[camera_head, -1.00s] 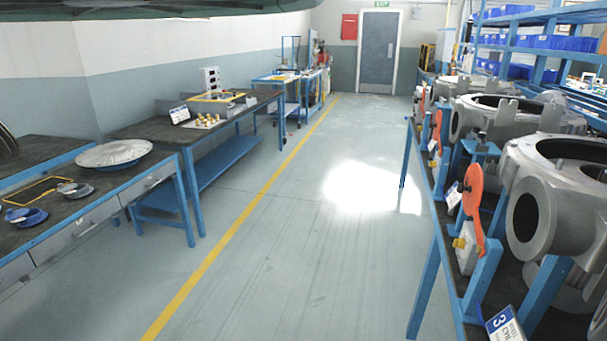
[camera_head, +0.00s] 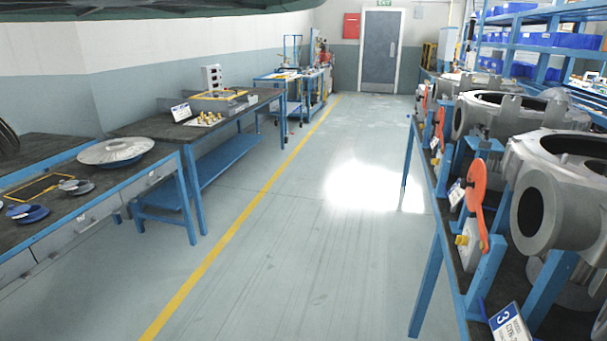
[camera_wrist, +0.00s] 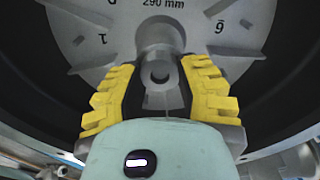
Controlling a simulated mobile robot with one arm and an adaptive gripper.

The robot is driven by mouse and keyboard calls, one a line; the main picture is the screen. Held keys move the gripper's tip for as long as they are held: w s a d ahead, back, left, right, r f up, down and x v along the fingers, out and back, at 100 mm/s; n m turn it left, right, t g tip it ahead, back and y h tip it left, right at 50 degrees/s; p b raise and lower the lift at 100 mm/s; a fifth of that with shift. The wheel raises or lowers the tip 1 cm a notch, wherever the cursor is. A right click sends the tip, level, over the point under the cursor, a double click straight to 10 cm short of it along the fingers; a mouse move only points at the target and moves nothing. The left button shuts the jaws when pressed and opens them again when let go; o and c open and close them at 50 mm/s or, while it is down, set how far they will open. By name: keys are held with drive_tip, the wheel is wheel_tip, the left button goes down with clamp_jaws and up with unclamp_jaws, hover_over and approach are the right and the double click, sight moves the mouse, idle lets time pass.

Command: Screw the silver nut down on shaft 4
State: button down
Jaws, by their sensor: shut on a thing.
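In the wrist view my gripper (camera_wrist: 164,72) has its yellow fingers on both sides of a grey metal piece at the centre of a large grey disc (camera_wrist: 90,18). The piece looks like the silver nut (camera_wrist: 155,38) around the shaft end (camera_wrist: 159,73); its edges are hard to tell from the shaft. My gripper is shut on it. The disc bears "290 mm", several numbers and raised radial ribs. The shaft's number cannot be read here. My gripper and the nut do not show in the head view.
A dark round housing (camera_wrist: 268,75) surrounds the disc closely. In the head view, the right bench carries grey blower casings (camera_head: 555,205), an orange lever (camera_head: 477,190) and a number 3 sign (camera_head: 509,325). Left benches (camera_head: 140,127) hold parts. The floor aisle (camera_head: 310,240) is clear.

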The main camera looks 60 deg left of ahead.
drive_tip(key=m, duration=0.6)
drive_tip(key=shift+w+m, duration=0.15)
drive_tip(key=shift+m, duration=0.25)
drive_tip(key=m, duration=0.7)
drive_tip(key=shift+m, duration=0.3)
drive_tip(key=c, duration=1.1)
unclamp_jaws()
